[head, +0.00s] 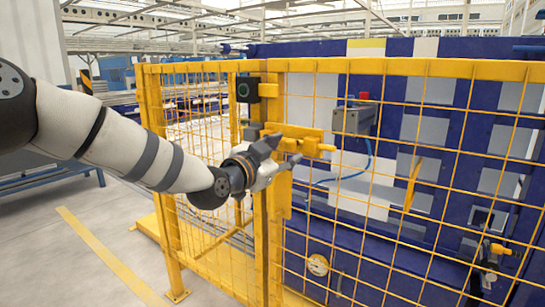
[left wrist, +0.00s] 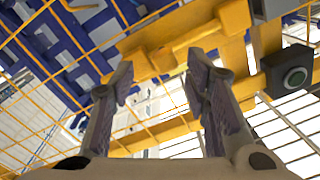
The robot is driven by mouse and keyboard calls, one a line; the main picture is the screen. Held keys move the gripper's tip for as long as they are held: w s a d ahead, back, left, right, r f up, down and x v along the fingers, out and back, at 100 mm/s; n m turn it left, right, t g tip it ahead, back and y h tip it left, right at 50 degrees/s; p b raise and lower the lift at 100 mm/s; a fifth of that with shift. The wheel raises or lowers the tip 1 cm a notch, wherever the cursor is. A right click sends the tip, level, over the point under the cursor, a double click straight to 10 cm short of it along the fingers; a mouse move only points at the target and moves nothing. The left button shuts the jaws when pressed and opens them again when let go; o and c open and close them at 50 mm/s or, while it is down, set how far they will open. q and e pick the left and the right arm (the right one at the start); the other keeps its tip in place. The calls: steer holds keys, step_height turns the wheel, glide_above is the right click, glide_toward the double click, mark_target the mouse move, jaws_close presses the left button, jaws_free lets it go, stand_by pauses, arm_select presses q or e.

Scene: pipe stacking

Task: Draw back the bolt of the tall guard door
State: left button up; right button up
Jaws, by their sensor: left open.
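The tall guard door (head: 400,67) is a yellow frame with wire mesh, and it looks closed against the post beside it. Its yellow bolt (head: 305,140) sits at mid-height near the left edge of the door, with a knob-like end to the right. The bolt also shows beyond my fingers in the left wrist view (left wrist: 180,35). My left gripper (head: 284,151) is in front of the bolt, with its two fingers spread. In the left wrist view the gripper (left wrist: 160,80) has a clear gap between its fingertips, and nothing is held. Whether a finger touches the bolt I cannot tell. My right gripper is out of view.
Mesh fence panels stand left of the door. Blue machinery (head: 420,240) and a grey box (head: 352,120) are behind the mesh. Grey floor (head: 50,260) is clear at left.

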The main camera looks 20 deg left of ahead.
arm_select(q)
steer(key=v, duration=0.8)
steer(key=shift+r, duration=0.1)
steer(key=s+f+n+g+y+p, duration=0.1)
steer(key=s+f+n+g, duration=0.15)
steer(key=s+f, duration=0.55)
steer(key=s+f+n+g, duration=0.1)
steer(key=s+f+g, duration=0.25)
steer(key=f, duration=0.85)
steer(key=s+f+n+g+y+p, duration=0.1)
steer(key=s+f+g, duration=0.3)
steer(key=f, duration=0.7)
steer(key=s+a+f+n+g+y, duration=0.1)
steer(key=s+f+g, duration=0.2)
steer(key=s, duration=0.9)
steer(key=s+a+f+n+g+y, duration=0.1)
steer(key=s+a+f+n+g, duration=0.1)
steer(key=s, duration=1.1)
steer(key=s+a+f+n+g+y+p, duration=0.1)
steer(key=s+f+g, duration=0.3)
steer(key=s, duration=0.9)
steer(key=shift+a+f+n+g+y, duration=0.3)
steer(key=shift+a+f+n, duration=0.15)
steer(key=shift+a+f, duration=0.1)
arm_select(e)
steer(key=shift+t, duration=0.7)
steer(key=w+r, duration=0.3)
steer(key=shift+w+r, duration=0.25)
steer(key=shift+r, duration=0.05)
